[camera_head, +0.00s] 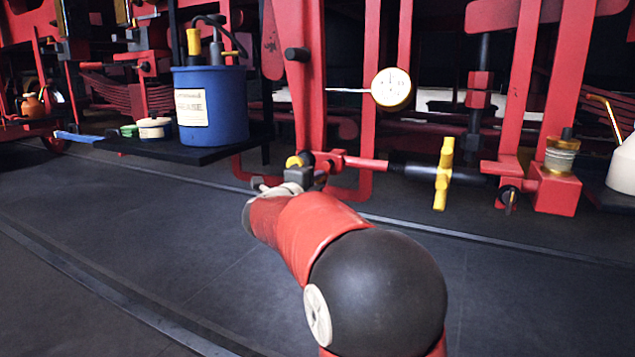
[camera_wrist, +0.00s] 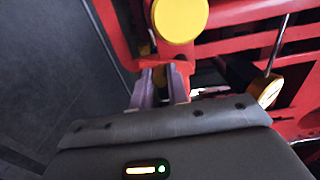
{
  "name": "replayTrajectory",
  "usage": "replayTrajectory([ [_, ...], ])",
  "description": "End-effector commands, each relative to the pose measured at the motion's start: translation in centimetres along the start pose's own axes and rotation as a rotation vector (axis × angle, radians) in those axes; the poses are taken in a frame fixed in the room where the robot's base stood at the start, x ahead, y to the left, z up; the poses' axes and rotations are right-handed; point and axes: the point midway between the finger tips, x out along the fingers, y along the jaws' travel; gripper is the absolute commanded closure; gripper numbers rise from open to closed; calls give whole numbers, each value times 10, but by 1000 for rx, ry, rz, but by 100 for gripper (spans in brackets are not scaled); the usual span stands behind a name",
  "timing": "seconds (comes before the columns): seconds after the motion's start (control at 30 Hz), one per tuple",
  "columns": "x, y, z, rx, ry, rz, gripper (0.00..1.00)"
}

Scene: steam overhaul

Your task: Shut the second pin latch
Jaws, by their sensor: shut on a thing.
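My gripper (camera_head: 300,178) is at the red frame's lower bracket, below the big red upright. In the wrist view its two pale fingers (camera_wrist: 163,84) are shut on a small part of the red bracket (camera_wrist: 153,64), which I take to be the pin latch. The part is mostly hidden between the fingers, so I cannot tell how far it is turned. A round yellow knob (camera_wrist: 180,18) sits just beyond the fingertips; it also shows in the head view (camera_head: 294,161), right by my gripper.
A blue grease bucket (camera_head: 210,105) stands on a dark shelf (camera_head: 170,152) at left. A dial gauge (camera_head: 391,89) hangs above right. A black rod with a yellow cross handle (camera_head: 443,174) lies to the right. A glass oil cup (camera_head: 561,154) tops a red block (camera_head: 556,192). The floor in front is clear.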

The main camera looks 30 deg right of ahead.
Motion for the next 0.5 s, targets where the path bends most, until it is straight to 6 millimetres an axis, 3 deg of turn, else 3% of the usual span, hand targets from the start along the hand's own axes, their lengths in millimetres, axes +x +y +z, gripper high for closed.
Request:
replayTrajectory([
  [0.5,-1,-5,9,0,-6,-3,100],
])
